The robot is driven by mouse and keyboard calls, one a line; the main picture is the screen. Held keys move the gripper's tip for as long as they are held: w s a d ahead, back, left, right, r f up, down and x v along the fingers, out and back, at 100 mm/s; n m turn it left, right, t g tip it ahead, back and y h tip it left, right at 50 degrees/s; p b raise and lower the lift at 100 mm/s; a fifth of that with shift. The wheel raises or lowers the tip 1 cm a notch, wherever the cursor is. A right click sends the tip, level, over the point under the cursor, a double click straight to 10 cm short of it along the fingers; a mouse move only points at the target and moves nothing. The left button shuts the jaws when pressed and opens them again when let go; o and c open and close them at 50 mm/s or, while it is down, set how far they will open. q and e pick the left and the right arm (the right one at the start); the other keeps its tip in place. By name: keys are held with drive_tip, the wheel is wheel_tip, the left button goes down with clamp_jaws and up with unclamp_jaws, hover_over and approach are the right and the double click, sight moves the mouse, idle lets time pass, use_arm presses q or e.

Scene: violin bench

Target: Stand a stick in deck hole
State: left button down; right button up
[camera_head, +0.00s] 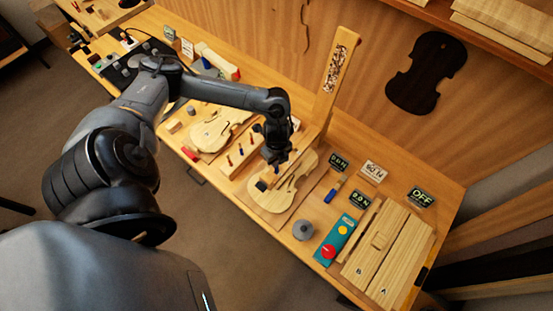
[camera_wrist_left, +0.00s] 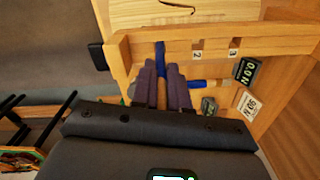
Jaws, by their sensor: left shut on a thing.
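A wooden bar labelled 2 and 3 (camera_wrist_left: 257,45) crosses behind the stick. I cannot tell which deck hole lies below, or whether the stick touches the deck. My right gripper is not in view.
A rack with several coloured sticks (camera_head: 229,164) stands left of the deck. Another violin-shaped plate (camera_head: 212,133) lies farther left. To the right are a grey round knob (camera_head: 303,230), a teal panel (camera_head: 336,240), small displays (camera_head: 340,162) and long boards (camera_head: 400,262).

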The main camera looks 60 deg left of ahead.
sight(277, 174)
use_arm(q)
drive_tip(key=shift+f+b, duration=0.8)
drive_tip(key=shift+f, duration=0.55)
drive_tip(key=shift+f+b, duration=0.6)
drive_tip(key=shift+f, duration=0.3)
drive_tip(key=shift+f+b, duration=0.65)
drive_tip(key=shift+f, duration=0.4)
drive_tip(key=c, duration=1.1)
unclamp_jaws()
drive_tip(key=shift+r, duration=5.4)
